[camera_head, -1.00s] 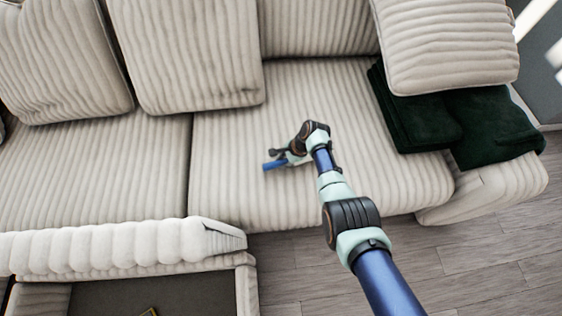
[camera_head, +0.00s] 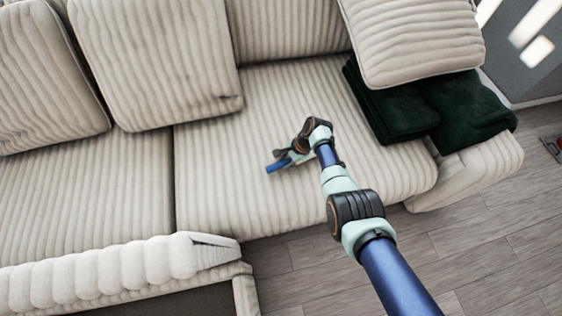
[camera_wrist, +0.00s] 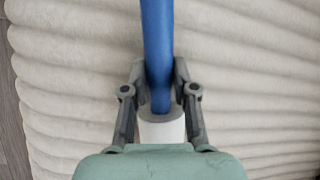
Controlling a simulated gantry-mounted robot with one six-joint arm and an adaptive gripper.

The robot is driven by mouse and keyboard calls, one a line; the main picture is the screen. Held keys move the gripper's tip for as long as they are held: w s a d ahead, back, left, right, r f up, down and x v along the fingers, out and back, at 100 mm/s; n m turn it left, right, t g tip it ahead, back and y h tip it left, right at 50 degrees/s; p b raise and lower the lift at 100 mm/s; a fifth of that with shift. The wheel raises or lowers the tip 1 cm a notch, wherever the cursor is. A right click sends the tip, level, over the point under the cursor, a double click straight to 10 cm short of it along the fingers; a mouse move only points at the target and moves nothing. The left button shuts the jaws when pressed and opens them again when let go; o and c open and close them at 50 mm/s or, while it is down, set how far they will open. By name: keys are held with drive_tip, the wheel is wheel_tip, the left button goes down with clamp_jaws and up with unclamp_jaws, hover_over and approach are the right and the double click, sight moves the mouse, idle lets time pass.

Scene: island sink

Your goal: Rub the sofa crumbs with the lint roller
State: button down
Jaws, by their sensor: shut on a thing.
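My gripper (camera_wrist: 160,85) is shut on the blue handle of the lint roller (camera_wrist: 158,40) in the wrist view. The roller's white end (camera_wrist: 161,127) shows between the fingers, close to the palm. In the head view my gripper (camera_head: 287,158) is over the right seat cushion of the cream ribbed sofa (camera_head: 225,190), and the blue handle (camera_head: 279,164) points left. I cannot tell whether the roller touches the cushion. I cannot make out any crumbs in either view.
Dark green folded blankets (camera_head: 465,110) lie at the sofa's right end, partly under a cream cushion (camera_head: 410,40). Back cushions (camera_head: 155,60) line the rear. A padded cream piece (camera_head: 120,268) stands at the front left. Wooden floor (camera_head: 440,260) is open at the front right.

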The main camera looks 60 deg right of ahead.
drive_tip(key=shift+s+d, duration=0.1)
drive_tip(key=shift+s, duration=0.05)
drive_tip(key=shift+s+d+r, duration=0.1)
drive_tip(key=shift+s+d, duration=0.95)
drive_tip(key=shift+s, duration=0.2)
drive_tip(key=shift+b, duration=0.35)
drive_tip(key=shift+s+d, duration=1.15)
drive_tip(key=shift+s, duration=0.15)
drive_tip(key=shift+w+a+p, duration=0.4)
drive_tip(key=shift+w+a, duration=0.85)
drive_tip(key=shift+w, duration=0.15)
drive_tip(key=shift+w+a, duration=0.1)
drive_tip(key=shift+w+a+f+p, duration=0.2)
drive_tip(key=shift+w+a+p, duration=0.1)
drive_tip(key=shift+w+a, duration=0.85)
drive_tip(key=shift+w, duration=0.2)
